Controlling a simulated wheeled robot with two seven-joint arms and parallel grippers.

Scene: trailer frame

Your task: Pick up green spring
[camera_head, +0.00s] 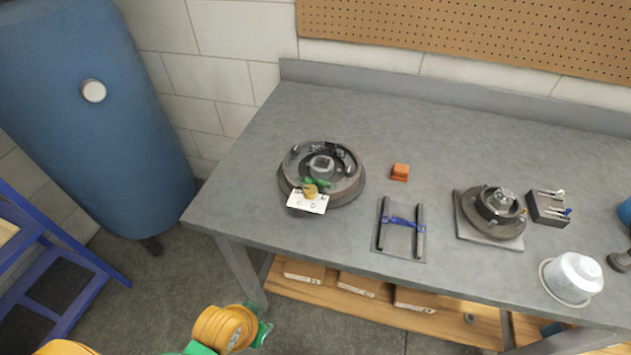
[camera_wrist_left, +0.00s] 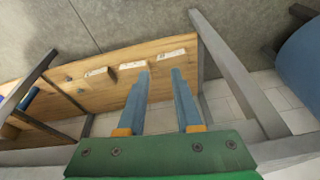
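A small green part (camera_head: 318,182), which looks like the green spring, lies at the front inside the round brake drum assembly (camera_head: 285,186) on the grey workbench. It is too small to make out its coils. A yellowish piece and a white card (camera_head: 307,204) sit just in front of it. My left arm comes in at the bottom of the head view, below the bench's front edge and well away from the green part. In the left wrist view my left gripper (camera_wrist_left: 161,74) is open and empty, its two fingers apart. My right gripper is not in view.
On the bench (camera_head: 250,150) stand an orange block (camera_head: 400,172), a fixture with a blue spring (camera_head: 400,221), a hub on a plate (camera_head: 497,215), a dark tool block (camera_head: 548,208) and a white cup (camera_head: 573,276). A lower wooden shelf holds labelled boxes. A blue tank (camera_head: 90,150) stands left.

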